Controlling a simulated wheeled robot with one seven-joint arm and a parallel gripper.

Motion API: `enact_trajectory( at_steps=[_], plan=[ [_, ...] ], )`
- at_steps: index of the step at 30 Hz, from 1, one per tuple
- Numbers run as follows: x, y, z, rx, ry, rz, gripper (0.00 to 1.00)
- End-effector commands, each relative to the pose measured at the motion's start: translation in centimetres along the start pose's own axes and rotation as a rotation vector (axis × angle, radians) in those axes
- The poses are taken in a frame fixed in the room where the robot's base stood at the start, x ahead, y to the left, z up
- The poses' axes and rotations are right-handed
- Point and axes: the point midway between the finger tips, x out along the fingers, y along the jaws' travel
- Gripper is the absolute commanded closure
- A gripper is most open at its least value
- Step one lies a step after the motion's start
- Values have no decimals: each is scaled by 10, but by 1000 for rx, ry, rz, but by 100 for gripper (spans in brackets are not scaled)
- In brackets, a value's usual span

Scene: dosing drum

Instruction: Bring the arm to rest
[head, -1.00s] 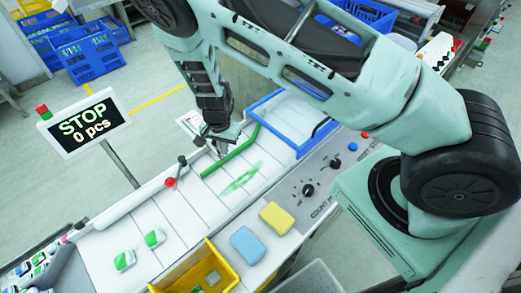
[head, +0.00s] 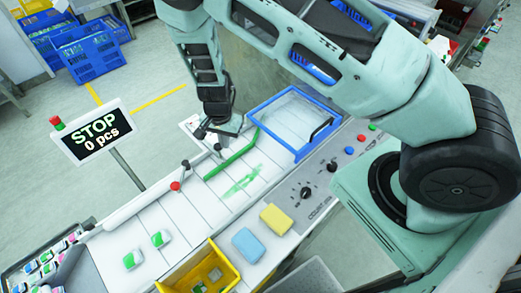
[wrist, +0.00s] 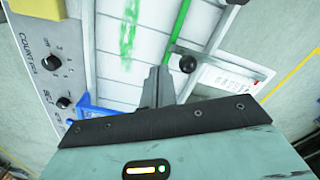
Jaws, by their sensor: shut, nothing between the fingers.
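My arm reaches over the machine from the right in the head view. I cannot tell whether the fingertips touch anything.
A blue-framed clear cover (head: 292,120) stands right of my gripper. A red-knobbed lever (head: 176,186) is at its left. A sign (head: 95,132) reads "STOP 0 pcs". Blue and yellow sponges (head: 276,219) and a yellow bin (head: 205,272) lie nearer. Green smears mark the conveyor.

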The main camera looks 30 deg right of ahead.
Motion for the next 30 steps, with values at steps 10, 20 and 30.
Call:
enact_trajectory(
  at_steps=[10,20,30],
  plan=[
    [-13,0,0,1,0,0,100],
    [-13,0,0,0,0,0,100],
    [-42,-4,68,-234,-140,-65,100]
  ],
)
